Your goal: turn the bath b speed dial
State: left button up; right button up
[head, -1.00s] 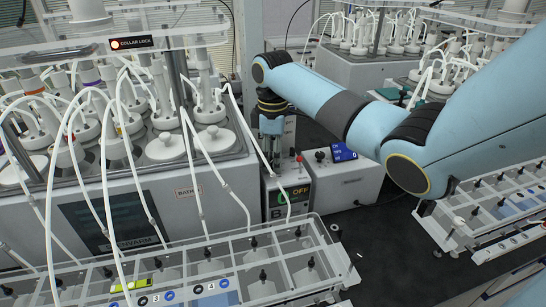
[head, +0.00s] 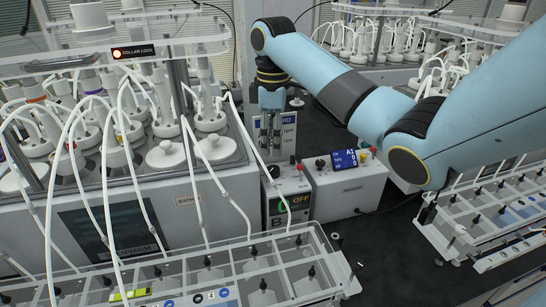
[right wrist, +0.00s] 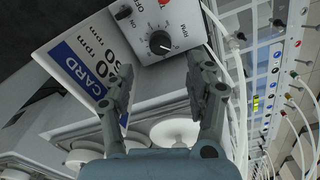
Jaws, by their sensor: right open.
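In the right wrist view, a black round dial (right wrist: 160,42) with a white pointer line sits on a white panel marked RPM, beside a switch marked OFF. My right gripper (head: 270,150) points down above the box, and also shows in the right wrist view (right wrist: 160,80). It is open and empty, its fingers on either side of the dial in that picture; contact is not visible. My left gripper is out of view.
A blue and white card (right wrist: 87,62) marked rpm stands beside the panel, partly behind a finger. A second white box (head: 345,188) with a blue display is to the right. Tubes and a bath (head: 190,215) crowd the left; a clear rack (head: 265,270) lies in front.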

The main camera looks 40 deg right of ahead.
notch_tip(320, 180, up, 4)
jog(key=shift+r, duration=0.15)
dwell(0.6)
